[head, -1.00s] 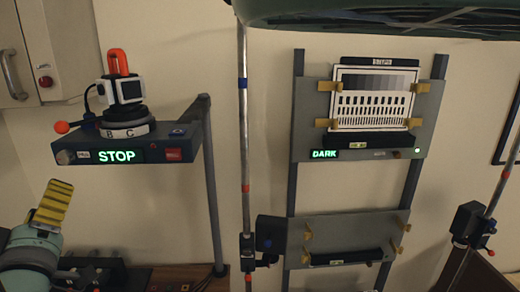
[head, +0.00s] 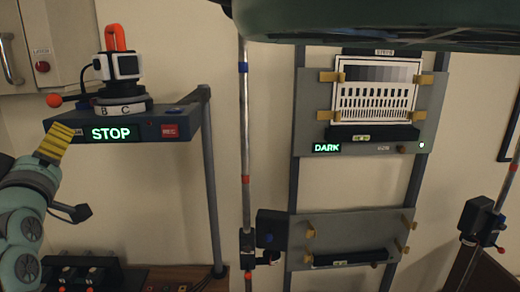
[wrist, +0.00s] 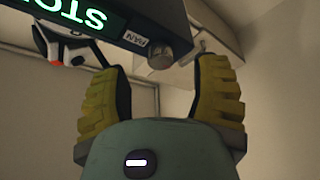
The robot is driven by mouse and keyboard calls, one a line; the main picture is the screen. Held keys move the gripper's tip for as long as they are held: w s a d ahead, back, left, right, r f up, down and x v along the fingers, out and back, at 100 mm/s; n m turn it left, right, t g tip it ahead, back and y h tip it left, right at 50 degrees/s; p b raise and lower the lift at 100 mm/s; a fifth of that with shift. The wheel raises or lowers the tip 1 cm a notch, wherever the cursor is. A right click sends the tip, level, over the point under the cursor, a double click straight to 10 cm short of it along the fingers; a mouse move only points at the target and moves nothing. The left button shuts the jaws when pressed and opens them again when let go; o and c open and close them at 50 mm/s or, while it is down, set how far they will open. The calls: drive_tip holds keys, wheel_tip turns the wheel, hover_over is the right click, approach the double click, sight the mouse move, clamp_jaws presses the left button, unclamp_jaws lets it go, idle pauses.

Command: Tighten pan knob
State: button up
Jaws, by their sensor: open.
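The pan knob (wrist: 160,56) is a small grey cylinder under the front edge of the stop panel, beside the PAN label (wrist: 134,40) in the wrist view. My gripper (wrist: 163,70) is open, with its yellow ribbed fingers to the left and right of the knob. The knob appears between or just beyond the fingertips; the exact depth is unclear, and I see no contact. In the head view, my gripper (head: 58,138) is at the left front of the STOP panel (head: 150,131) and hides the knob.
An orange-tipped lever (head: 54,100) juts left from the round base. A post (head: 211,190) supports the shelf's right side. A test chart (head: 375,90) and an empty lower plate (head: 350,232) hang on the rack. A dark green shape covers the top right.

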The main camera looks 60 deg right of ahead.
drive_tip(key=shift+p+x, duration=0.9)
drive_tip(key=shift+x, duration=0.9)
drive_tip(key=shift+o, duration=0.2)
clamp_jaws()
